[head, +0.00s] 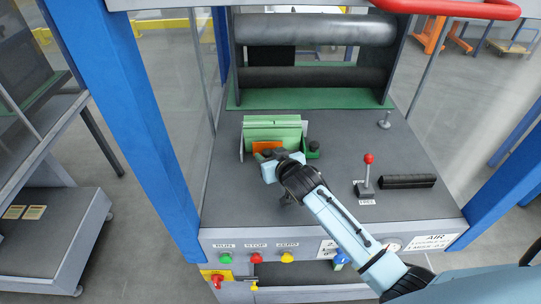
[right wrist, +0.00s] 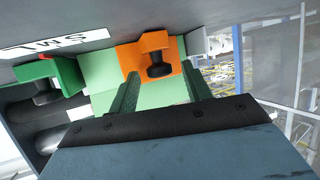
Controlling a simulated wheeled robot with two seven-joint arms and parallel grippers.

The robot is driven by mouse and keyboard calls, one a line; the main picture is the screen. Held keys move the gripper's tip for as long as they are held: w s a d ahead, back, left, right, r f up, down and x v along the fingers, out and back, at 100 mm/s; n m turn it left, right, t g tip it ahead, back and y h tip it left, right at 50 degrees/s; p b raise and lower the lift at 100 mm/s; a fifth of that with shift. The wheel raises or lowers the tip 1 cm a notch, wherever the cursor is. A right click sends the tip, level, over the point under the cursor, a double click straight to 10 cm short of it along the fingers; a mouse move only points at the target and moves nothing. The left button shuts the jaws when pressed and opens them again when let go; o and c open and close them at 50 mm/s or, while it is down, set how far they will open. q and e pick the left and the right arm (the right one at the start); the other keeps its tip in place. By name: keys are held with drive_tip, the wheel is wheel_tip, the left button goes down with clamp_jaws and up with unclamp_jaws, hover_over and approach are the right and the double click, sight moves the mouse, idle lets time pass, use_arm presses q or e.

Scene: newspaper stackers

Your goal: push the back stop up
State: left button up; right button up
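A green block-like fixture (head: 272,128) stands on the grey machine table in the head view, with light-green plates in it. An orange stop (head: 262,146) with a black knob is at its front; it also shows in the right wrist view (right wrist: 142,52), ahead of and between my fingers. A green stop (right wrist: 62,76) with a black knob is to its left there. No label tells which piece is the back stop. My right gripper (right wrist: 162,88) is open, its fingers apart with nothing visibly held; in the head view it is just in front of the fixture. My left gripper is out of view.
Behind the fixture are large dark rollers (head: 315,30). Buttons line the front panel (head: 300,243). Blue posts (head: 130,110) flank the machine.

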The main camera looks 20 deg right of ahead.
drive_tip(key=p+v, duration=0.2)
drive_tip(key=v, duration=1.1)
drive_tip(key=shift+r+p, duration=0.15)
drive_tip(key=shift+p, duration=0.2)
drive_tip(key=shift+s, duration=0.1)
